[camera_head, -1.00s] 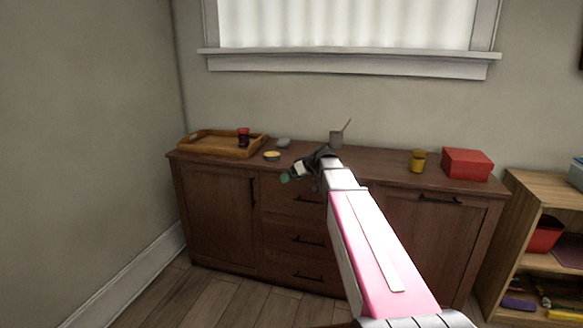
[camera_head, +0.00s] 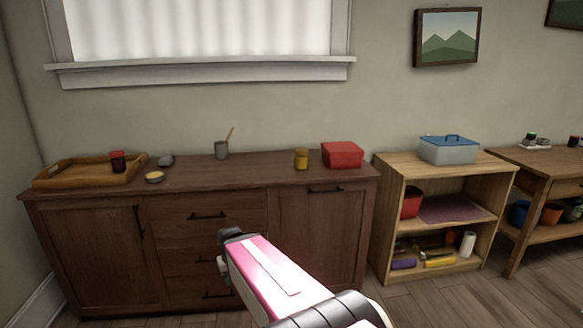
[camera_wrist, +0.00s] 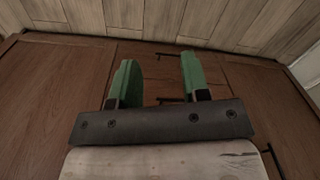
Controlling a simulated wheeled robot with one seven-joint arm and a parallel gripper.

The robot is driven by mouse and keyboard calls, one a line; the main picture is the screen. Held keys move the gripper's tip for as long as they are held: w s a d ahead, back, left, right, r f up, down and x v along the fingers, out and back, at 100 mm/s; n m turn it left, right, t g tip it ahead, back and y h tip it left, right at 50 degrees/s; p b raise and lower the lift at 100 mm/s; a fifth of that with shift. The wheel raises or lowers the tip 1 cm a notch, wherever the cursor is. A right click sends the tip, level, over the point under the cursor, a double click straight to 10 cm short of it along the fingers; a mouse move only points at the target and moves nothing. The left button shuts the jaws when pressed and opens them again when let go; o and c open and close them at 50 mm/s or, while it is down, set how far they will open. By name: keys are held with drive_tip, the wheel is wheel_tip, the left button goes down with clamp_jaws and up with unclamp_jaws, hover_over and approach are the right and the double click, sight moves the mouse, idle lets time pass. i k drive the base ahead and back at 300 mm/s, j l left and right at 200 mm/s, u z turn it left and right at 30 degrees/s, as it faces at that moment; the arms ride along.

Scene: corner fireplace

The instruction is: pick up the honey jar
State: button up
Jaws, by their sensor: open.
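The honey jar (camera_head: 301,158), a small amber-yellow jar, stands upright on the dark wooden sideboard (camera_head: 255,175), just left of a red box. My gripper is open and empty; its two green fingers (camera_wrist: 160,78) stand apart in the wrist view. In the head view my arm reaches toward the sideboard front, with its dark wrist end below the top edge, left of and lower than the jar; the fingers are hidden there. The wrist view shows drawer fronts and floor planks, and no jar.
The red box (camera_head: 342,154) is close to the jar's right. A grey cup (camera_head: 221,149) with a stick, a small yellow bowl (camera_head: 154,177), a grey lump (camera_head: 166,160) and a wooden tray (camera_head: 58,183) with a dark red jar (camera_head: 118,161) stand left. An open shelf (camera_head: 387,165) adjoins right.

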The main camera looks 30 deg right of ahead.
sight(301, 162)
drive_tip(key=z, duration=0.4)
drive_tip(key=i+j+z, duration=0.1)
drive_tip(key=z, duration=0.25)
drive_tip(key=j+z, duration=0.15)
drive_tip(key=z, duration=0.25)
drive_tip(key=i+j+z, duration=0.1)
drive_tip(key=z, duration=0.25)
drive_tip(key=j, duration=0.55)
drive_tip(key=i+j+z, duration=0.1)
drive_tip(key=j, duration=0.45)
drive_tip(key=k+l, duration=0.1)
drive_tip(key=k+l+z, duration=0.15)
drive_tip(key=l, duration=0.15)
drive_tip(key=i, duration=0.05)
